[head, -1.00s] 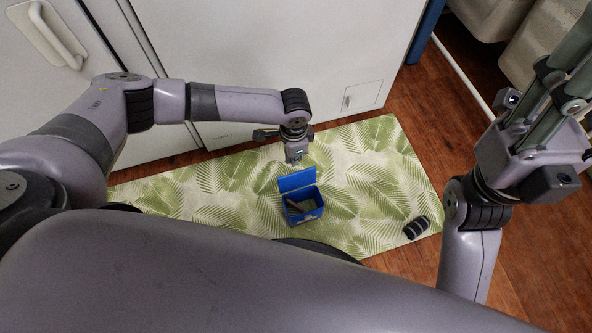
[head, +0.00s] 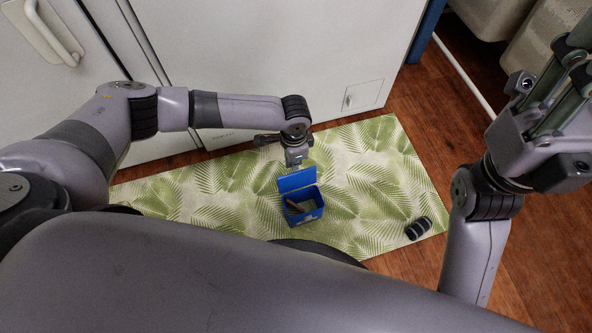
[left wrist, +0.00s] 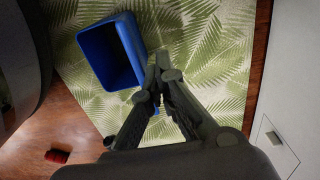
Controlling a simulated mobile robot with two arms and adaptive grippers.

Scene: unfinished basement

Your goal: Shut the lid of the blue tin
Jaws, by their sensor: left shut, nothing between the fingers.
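The blue tin (head: 306,214) stands on the leafy mat with its lid (head: 297,180) raised at the far side, so the tin is open. A thin brownish thing lies inside. The tin also shows in the left wrist view (left wrist: 124,38), its opening dark. My left gripper (head: 296,163) points down just behind and above the raised lid, shut and empty; its closed fingertips (left wrist: 162,64) show beside the tin. I cannot tell whether they touch the lid, which is mostly hidden in the wrist view. My right gripper (head: 572,62) is raised at the upper right, its fingertips cut off.
The green leaf-patterned mat (head: 365,165) lies on a wooden floor (head: 440,130). A black striped cylinder (head: 418,228) lies on the mat's right side. White cabinet fronts (head: 290,50) stand behind the mat. The mat is clear between tin and cylinder.

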